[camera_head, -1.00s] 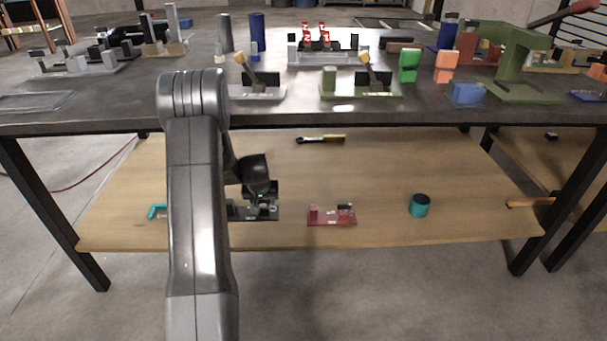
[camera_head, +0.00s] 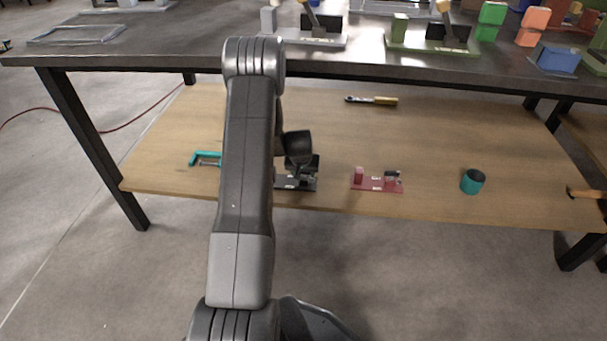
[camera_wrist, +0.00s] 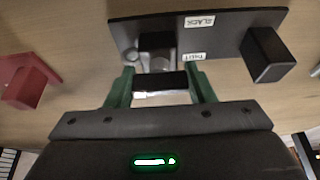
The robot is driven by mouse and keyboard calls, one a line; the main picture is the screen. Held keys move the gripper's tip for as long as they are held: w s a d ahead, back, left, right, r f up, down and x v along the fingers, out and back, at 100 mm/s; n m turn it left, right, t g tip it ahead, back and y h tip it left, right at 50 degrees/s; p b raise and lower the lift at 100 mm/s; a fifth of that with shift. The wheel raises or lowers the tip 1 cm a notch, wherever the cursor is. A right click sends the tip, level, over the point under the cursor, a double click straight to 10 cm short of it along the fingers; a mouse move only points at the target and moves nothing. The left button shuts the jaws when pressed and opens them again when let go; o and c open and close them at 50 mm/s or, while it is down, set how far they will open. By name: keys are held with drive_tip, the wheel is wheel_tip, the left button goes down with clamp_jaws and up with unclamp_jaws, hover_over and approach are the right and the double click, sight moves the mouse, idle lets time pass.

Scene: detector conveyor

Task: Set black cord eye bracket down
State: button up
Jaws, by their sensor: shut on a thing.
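My gripper (camera_wrist: 160,88) has green fingers shut on a dark piece, the black cord eye bracket (camera_wrist: 160,82). The piece sits at the edge of a black plate (camera_wrist: 215,28) that carries two white labels, one reading BLACK, and a black block at its right end. I cannot tell whether the held piece and the plate are joined. In the head view, my gripper (camera_head: 299,172) is low over the wooden lower shelf, right at the black plate (camera_head: 300,186). My arm hides the plate's left part.
A red plate with posts (camera_head: 376,185) lies to the right on the shelf (camera_head: 430,135), with a teal cup (camera_head: 473,181) farther right. A teal clamp-like piece (camera_head: 205,159) lies left of my arm. The dark tabletop (camera_head: 350,62) overhangs the shelf.

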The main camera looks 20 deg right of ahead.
drive_tip(key=shift+r, duration=0.1)
drive_tip(key=shift+f, duration=0.25)
drive_tip(key=o, duration=1.3)
drive_tip(key=shift+r, duration=0.1)
drive_tip(key=shift+r, duration=0.2)
drive_tip(key=p+v, duration=0.3)
drive_tip(key=v, duration=0.8)
drive_tip(key=shift+s+a+r+p, duration=0.15)
drive_tip(key=shift+r+p, duration=0.2)
